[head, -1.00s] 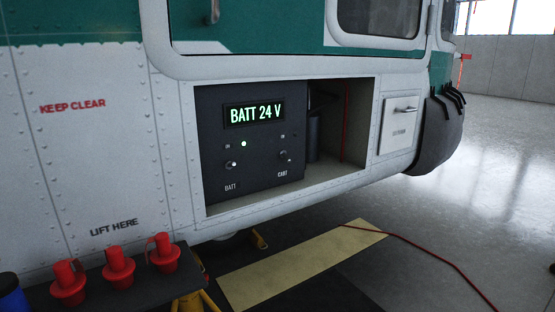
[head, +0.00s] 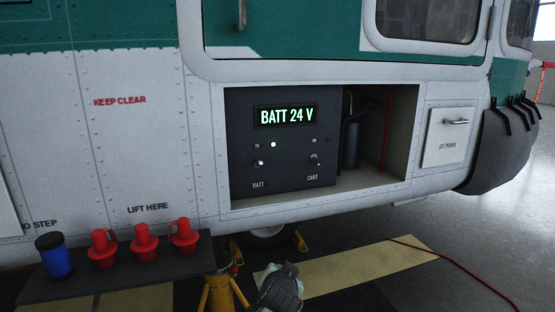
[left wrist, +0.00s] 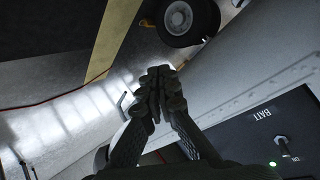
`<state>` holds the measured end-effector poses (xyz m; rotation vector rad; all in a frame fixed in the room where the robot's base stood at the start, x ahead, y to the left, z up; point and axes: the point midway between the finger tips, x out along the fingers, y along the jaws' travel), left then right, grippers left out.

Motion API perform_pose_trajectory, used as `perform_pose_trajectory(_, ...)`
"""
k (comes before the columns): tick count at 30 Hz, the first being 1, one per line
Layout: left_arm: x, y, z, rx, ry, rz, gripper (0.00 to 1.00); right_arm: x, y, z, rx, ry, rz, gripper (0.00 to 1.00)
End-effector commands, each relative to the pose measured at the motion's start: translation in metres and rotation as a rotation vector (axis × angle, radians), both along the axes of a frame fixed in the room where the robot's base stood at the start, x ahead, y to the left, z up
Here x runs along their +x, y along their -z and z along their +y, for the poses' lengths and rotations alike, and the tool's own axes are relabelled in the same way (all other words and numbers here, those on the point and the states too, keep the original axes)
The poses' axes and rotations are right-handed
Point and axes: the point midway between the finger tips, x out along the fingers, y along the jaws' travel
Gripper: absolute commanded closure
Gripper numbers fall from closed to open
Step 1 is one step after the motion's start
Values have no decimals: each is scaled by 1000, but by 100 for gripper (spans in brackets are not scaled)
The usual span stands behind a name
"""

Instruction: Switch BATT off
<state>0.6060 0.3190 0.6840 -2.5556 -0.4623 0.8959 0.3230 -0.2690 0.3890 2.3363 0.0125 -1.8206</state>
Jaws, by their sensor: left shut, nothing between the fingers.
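The dark control panel (head: 236,130) sits in an open bay of the helicopter's side. Its display (head: 286,115) reads "BATT 24 V", and a green light (head: 273,144) is lit. The BATT switch (head: 259,162) is at the panel's lower left, above its label; its lever position is too small to tell. In the left wrist view the BATT switch (left wrist: 281,141) is at lower right. My left gripper (left wrist: 159,74) is shut and empty, apart from the switch. A gripper (head: 280,290) shows at the bottom of the head view, below the bay. My right gripper is not identifiable.
The CART switch (head: 315,160) is right of BATT. A dark tray (head: 190,263) with red plugs (head: 145,243) and a blue-black container (head: 54,255) stands at lower left. A yellow stand (head: 222,292) is below the bay. A red cable (head: 470,272) crosses the floor.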

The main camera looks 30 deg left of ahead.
Motion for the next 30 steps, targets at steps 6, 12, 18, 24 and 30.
perform_pose_trajectory(6, 45, -175, 22, 119, -116, -298, 100, 0, 3, 5, 8, 1, 3, 60)
perform_pose_trajectory(12, 43, -267, 36, 175, -200, -448, 100, 0, 3, 4, 7, 2, 3, 60)
perform_pose_trajectory(18, 39, -291, 40, 190, -227, -488, 100, 0, 3, 2, 5, 2, 1, 60)
perform_pose_trajectory(24, 40, -291, 40, 190, -227, -486, 100, 0, 3, 2, 4, 1, 1, 60)
perform_pose_trajectory(30, 44, -291, 44, 192, -226, -486, 100, 1, 2, 1, 5, 2, -1, 60)
